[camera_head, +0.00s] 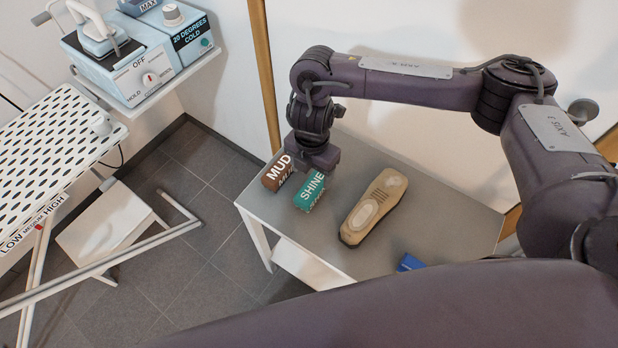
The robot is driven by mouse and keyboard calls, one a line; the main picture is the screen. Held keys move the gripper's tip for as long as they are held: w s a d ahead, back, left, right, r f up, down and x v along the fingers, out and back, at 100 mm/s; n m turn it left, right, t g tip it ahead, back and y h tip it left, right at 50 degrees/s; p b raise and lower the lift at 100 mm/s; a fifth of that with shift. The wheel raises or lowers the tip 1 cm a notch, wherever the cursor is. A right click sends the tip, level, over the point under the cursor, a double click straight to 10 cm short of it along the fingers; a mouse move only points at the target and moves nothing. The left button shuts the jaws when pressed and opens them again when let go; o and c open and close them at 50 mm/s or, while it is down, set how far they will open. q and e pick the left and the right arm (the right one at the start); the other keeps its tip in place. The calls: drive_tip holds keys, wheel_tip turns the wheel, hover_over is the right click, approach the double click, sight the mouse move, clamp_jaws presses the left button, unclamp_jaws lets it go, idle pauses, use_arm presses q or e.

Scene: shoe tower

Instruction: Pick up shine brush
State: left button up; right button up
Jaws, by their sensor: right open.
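The shine brush (309,194) is a teal-green block with white "SHINE" lettering. It lies on the grey table (450,215) near its left end. My right gripper (319,160) comes down from above, just behind and over the far end of the shine brush. It is open; its fingertips are small and partly hidden, and I cannot tell whether they touch the brush. My left gripper is not in view.
A brown "MUD" brush (276,174) lies close on the left of the shine brush. A blue object (409,263) sits at the front edge. An ironing board (50,150) stands at left.

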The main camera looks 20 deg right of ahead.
sight(313, 185)
drive_tip(key=f, duration=0.1)
drive_tip(key=f+p, duration=0.1)
drive_tip(key=f, duration=0.1)
drive_tip(key=shift+s+d, duration=0.15)
drive_tip(key=shift+s, duration=0.15)
drive_tip(key=shift+w+f, duration=0.2)
drive_tip(key=shift+f, duration=1.3)
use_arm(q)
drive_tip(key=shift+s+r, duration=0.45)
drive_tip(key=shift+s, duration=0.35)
use_arm(e)
drive_tip(key=c, duration=1.1)
drive_tip(key=shift+r, duration=0.15)
